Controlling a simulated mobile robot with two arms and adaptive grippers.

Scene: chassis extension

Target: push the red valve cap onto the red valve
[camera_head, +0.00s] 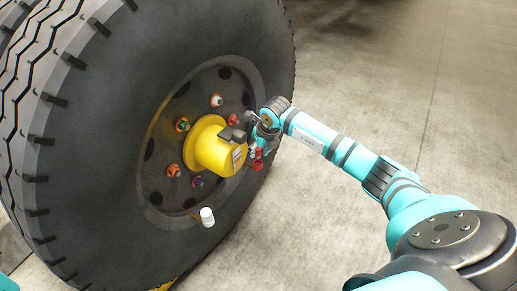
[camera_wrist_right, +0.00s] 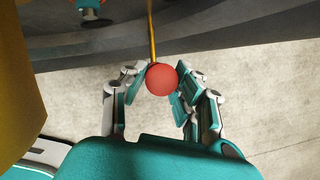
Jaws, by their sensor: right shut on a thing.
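The red valve cap (camera_wrist_right: 162,79) shows as a round red end between the fingers of my right gripper (camera_wrist_right: 158,88), which is shut on it. A thin brass valve stem (camera_wrist_right: 152,38) runs from the wheel to behind the cap; I cannot tell whether the cap is seated on it or only lined up with it. In the head view my right gripper (camera_head: 258,150) is just right of the yellow hub, with small red parts (camera_head: 257,165) at its fingers. Which red part is cap and which is valve is too small to tell. My left gripper is out of view.
A large black tyre (camera_head: 110,120) fills the left. The yellow hub (camera_head: 206,146) sticks out close beside my right gripper. Several coloured nuts (camera_head: 216,101) surround it. A white cap (camera_head: 207,216) is on a brass stem below. The concrete floor (camera_head: 370,70) at right is clear.

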